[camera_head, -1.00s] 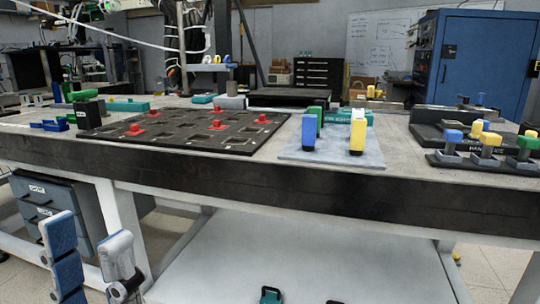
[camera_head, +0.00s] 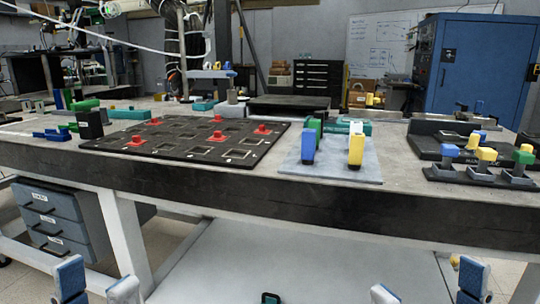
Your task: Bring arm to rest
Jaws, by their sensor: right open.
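My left gripper (camera_head: 98,279) is at the bottom left, in front of and below the workbench edge. Its two blue-and-white fingers stand apart with nothing between them. My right gripper (camera_head: 428,283) is at the bottom right, with its fingertips well apart and no object between them. Only the upper ends of both grippers show; their arms are below the picture. Both appear clear of the workbench (camera_head: 300,212).
The bench carries a black slotted board (camera_head: 185,148) with several red pieces, a grey plate (camera_head: 330,170) with blue, green and yellow blocks, and a black rack (camera_head: 480,178) with coloured-top pieces. Drawers (camera_head: 55,215) stand under the left end. A lower shelf (camera_head: 250,262) lies beneath.

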